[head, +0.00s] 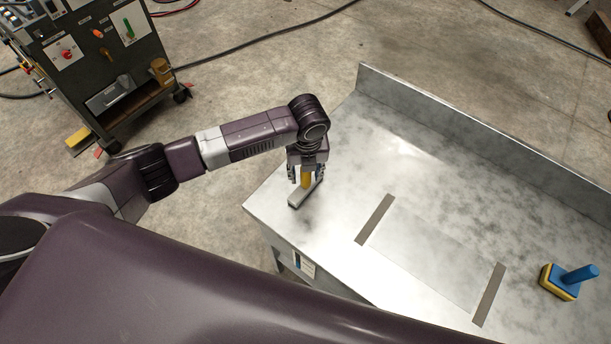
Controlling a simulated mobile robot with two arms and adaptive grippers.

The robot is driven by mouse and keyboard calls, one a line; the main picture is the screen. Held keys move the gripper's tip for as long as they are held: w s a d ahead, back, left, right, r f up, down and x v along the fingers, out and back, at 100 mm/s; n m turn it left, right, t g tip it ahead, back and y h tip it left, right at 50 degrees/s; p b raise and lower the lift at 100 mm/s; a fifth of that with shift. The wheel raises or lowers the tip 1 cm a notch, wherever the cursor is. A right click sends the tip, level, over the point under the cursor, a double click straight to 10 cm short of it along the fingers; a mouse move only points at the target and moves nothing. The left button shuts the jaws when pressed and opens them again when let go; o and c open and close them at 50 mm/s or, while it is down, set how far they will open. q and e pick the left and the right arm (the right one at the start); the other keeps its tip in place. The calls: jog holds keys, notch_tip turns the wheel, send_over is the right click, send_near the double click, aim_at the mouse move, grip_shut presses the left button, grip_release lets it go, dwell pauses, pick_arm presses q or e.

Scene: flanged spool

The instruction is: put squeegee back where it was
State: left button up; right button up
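The squeegee has a yellow handle (306,179) and a grey bar-shaped head (304,195). It is near the left corner of the metal table (335,175), handle up. My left gripper (306,176) points down over it, with one finger on each side of the handle. I cannot tell whether the fingers touch the handle, or whether the head rests on the table or hangs just above it. My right gripper is not in view.
Two grey strips (375,219) (488,295) lie on the table with bare surface between them. A blue-handled yellow scrubber (560,281) stands at the right. A raised ledge (480,118) runs along the back. A dark tool cart (105,70) stands on the floor at upper left.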

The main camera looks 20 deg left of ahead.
pick_arm(q)
jog(key=r, duration=0.3)
jog(key=r+b, duration=0.1)
jog(key=r, duration=0.3)
jog(key=s+r, duration=0.1)
jog(key=r, duration=0.2)
jog(key=shift+s+d+r, duration=0.1)
jog(key=shift+d+r, duration=0.15)
jog(key=shift+d, duration=0.05)
